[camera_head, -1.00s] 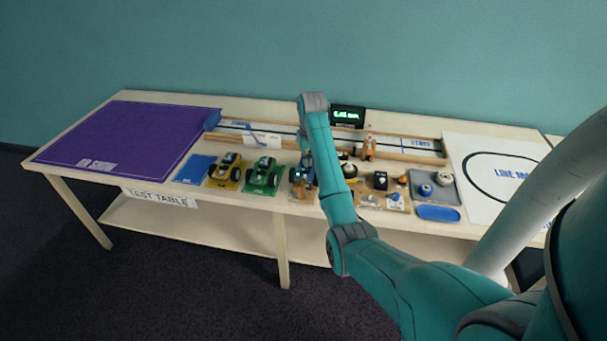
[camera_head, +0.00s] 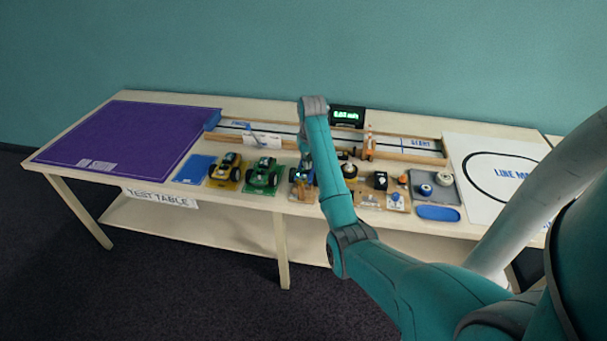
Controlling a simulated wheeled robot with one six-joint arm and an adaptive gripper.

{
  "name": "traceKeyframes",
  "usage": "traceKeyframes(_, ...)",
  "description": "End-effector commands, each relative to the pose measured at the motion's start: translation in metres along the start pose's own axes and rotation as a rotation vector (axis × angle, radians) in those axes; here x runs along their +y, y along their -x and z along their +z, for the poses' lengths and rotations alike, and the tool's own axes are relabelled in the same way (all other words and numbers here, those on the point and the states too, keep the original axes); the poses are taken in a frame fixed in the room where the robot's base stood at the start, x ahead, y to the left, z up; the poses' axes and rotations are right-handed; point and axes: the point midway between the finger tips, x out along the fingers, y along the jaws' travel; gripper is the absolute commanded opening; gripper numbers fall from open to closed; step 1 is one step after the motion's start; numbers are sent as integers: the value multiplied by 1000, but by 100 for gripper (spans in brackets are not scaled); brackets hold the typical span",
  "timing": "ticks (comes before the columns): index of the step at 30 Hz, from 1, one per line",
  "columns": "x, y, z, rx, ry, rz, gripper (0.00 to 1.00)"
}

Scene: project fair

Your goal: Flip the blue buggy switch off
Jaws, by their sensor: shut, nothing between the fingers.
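A small blue vehicle, seemingly the blue buggy (camera_head: 308,181), sits on a tan mat near the table's front edge, right of the green buggy. Its switch is too small and too covered to make out. My gripper (camera_head: 301,174) is shut and empty. It points down at the blue buggy, partly hidden beside my forearm. I cannot tell whether it touches the buggy.
A yellow buggy (camera_head: 228,167) and a green buggy (camera_head: 263,176) stand to the left. A track with a lit display (camera_head: 347,116) runs behind. A grey tray (camera_head: 450,196) and several small parts lie to the right.

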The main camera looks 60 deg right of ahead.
Motion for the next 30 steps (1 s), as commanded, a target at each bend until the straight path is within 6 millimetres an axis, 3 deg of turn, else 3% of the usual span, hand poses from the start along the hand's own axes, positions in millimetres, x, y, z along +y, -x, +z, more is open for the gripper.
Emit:
traceKeyframes(24, 0, -11, 2, -2, 0, 0, 0)
traceKeyframes(30, 0, -4, 0, 1, 0, 0, 0)
